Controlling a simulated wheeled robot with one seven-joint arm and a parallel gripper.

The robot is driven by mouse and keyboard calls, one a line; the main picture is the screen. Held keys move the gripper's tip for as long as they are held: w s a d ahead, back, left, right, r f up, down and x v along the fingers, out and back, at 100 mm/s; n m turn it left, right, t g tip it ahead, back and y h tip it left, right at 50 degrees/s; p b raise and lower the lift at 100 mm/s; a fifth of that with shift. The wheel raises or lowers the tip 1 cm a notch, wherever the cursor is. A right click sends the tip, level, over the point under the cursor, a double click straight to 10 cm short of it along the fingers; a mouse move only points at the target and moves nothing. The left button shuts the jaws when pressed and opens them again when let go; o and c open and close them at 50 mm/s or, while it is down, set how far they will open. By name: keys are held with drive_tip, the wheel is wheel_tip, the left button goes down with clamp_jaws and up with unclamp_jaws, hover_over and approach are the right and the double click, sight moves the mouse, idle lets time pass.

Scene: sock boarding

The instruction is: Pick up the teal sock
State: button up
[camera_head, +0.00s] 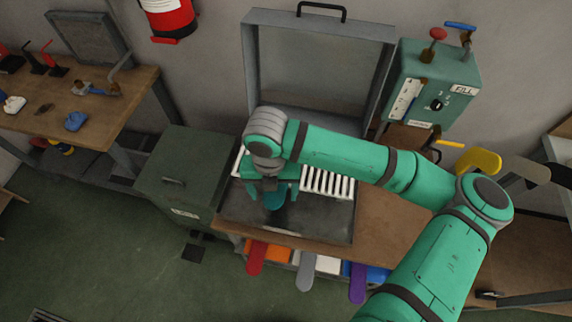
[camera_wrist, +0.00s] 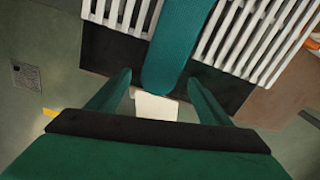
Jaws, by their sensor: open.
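The teal sock (camera_wrist: 178,45) shows in the wrist view as a long ribbed strip, running from the top edge down to a rounded end. In the head view a small teal part (camera_head: 275,198) shows under my gripper, the rest hidden by my arm. My gripper (camera_wrist: 160,76) is open, with one finger on each side of the sock's lower end in the wrist view. I cannot tell whether the fingers touch it. A small white piece (camera_wrist: 156,107) shows just below that end.
A white slatted rack (camera_head: 328,184) stands over a dark tray (camera_head: 325,222) on a brown bench. Red (camera_head: 256,258), grey (camera_head: 305,272) and purple (camera_head: 357,283) paddles stick out at the front. A green bin (camera_head: 183,178) is left; a green control box (camera_head: 433,82) is at back right.

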drive_tip(key=shift+f, duration=0.4)
drive_tip(key=c, duration=1)
drive_tip(key=shift+o, duration=0.2)
drive_tip(key=shift+r, duration=0.15)
